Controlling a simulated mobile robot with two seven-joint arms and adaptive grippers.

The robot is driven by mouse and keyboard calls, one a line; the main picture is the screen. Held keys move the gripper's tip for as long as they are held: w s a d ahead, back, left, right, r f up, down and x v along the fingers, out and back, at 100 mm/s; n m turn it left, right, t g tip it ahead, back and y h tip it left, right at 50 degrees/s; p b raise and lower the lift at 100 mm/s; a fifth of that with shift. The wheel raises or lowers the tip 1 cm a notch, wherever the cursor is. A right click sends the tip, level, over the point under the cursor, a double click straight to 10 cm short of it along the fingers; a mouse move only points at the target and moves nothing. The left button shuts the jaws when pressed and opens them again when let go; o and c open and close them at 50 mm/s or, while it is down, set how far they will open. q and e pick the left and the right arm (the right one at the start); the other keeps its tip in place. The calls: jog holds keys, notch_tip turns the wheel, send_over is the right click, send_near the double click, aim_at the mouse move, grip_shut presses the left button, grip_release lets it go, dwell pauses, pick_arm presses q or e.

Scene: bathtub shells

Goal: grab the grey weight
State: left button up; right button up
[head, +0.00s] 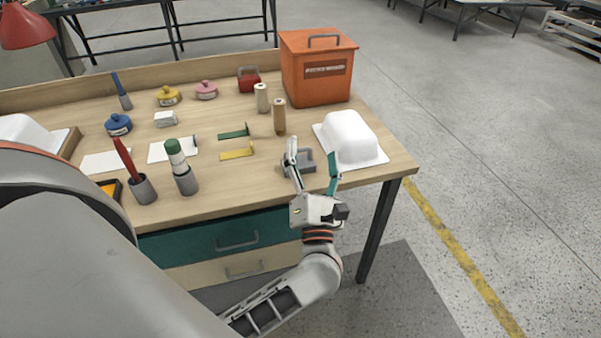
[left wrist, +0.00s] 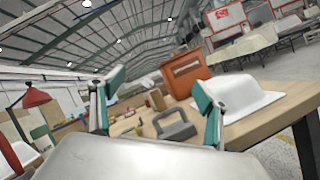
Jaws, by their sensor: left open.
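The grey weight (head: 307,161), a block with a handle, sits on the wooden bench near its front right edge. It also shows in the left wrist view (left wrist: 176,131), between my fingers and beyond them. My left gripper (head: 312,156) is open, with one finger on each side of the weight as seen from the head. Its fingers also frame the weight in the left wrist view (left wrist: 157,92). The left finger hides part of the weight in the head view. I cannot tell whether either finger touches it. My right gripper is not in view.
A white tub shell (head: 350,137) lies close right of the weight. Behind stand wooden cylinders (head: 279,117) and an orange box (head: 318,72). Green and yellow brackets (head: 238,153) lie to the left. Grey cups (head: 186,181) with tools stand at the front left.

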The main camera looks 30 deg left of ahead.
aim_at(298, 161)
pick_arm(q)
jog(key=a+f+n+g, duration=0.1)
jog(key=f+n+g, duration=0.1)
jog(key=f+n, duration=0.1)
jog(key=w+a+f+n+g+b, duration=0.1)
jog(key=f+n+g, duration=0.1)
jog(key=f+n, duration=0.1)
jog(key=f+n+g+b, duration=0.1)
jog(key=f+n+g, duration=0.1)
jog(key=f+n, duration=0.1)
jog(key=shift+w+a+f+n+g+y, duration=0.2)
jog(key=shift+w+a+n+g+y, duration=0.15)
jog(key=shift+n, duration=0.35)
jog(key=x, duration=0.6)
jog(key=shift+w+a+r, duration=0.15)
jog(key=shift+w+a, duration=0.05)
jog(key=shift+a, duration=0.2)
jog(key=shift+w+a, duration=0.2)
jog(key=shift+a, duration=0.05)
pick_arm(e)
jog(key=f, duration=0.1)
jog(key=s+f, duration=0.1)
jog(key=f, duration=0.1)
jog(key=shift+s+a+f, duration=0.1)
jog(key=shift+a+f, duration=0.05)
pick_arm(q)
jog(key=c, duration=1.8)
jog(key=shift+r, duration=0.15)
grip_shut()
jog(key=shift+r, duration=0.1)
